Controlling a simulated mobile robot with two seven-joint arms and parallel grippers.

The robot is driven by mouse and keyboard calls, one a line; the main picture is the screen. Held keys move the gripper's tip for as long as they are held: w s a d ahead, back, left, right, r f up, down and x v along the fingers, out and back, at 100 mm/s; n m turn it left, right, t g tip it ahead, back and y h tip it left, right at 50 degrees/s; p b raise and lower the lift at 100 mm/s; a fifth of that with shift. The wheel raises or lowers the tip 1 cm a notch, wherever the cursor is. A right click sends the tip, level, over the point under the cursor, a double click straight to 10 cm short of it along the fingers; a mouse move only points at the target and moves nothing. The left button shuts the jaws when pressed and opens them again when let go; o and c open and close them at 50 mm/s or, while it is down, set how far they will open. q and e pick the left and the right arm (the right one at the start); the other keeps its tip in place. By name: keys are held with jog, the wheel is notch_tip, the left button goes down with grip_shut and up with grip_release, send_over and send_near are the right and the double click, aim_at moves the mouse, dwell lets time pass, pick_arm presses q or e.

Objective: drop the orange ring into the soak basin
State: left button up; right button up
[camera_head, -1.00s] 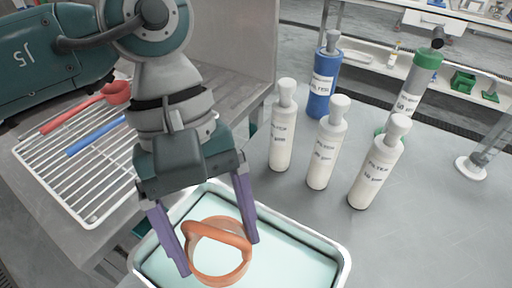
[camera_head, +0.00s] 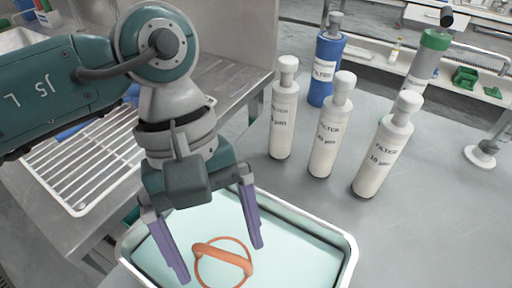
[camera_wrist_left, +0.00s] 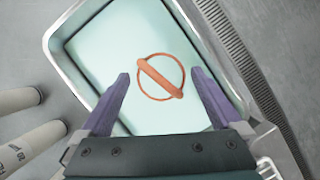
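The orange ring (camera_head: 222,257), a thin hoop with a thick bar across it, is in the soak basin (camera_head: 348,262), a metal-rimmed tray with a pale green inside. It also shows in the left wrist view (camera_wrist_left: 160,77), within the basin (camera_wrist_left: 101,74). My left gripper (camera_head: 222,262) is open above the basin, its purple fingers apart. In the left wrist view the fingers (camera_wrist_left: 160,76) stand on either side of the ring without touching it. Whether the ring rests on the bottom is hard to tell. My right gripper is not in view.
Three white filter bottles (camera_head: 326,135) stand behind the basin to the right, with a blue bottle (camera_head: 325,72) behind them. A wire rack (camera_head: 75,165) lies at the left. The grey tabletop right of the basin is clear.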

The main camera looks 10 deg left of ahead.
pick_arm(q)
jog(key=shift+r, duration=0.1)
jog(key=v, duration=0.9)
jog(key=shift+r+b, duration=0.35)
jog(key=shift+b, duration=0.1)
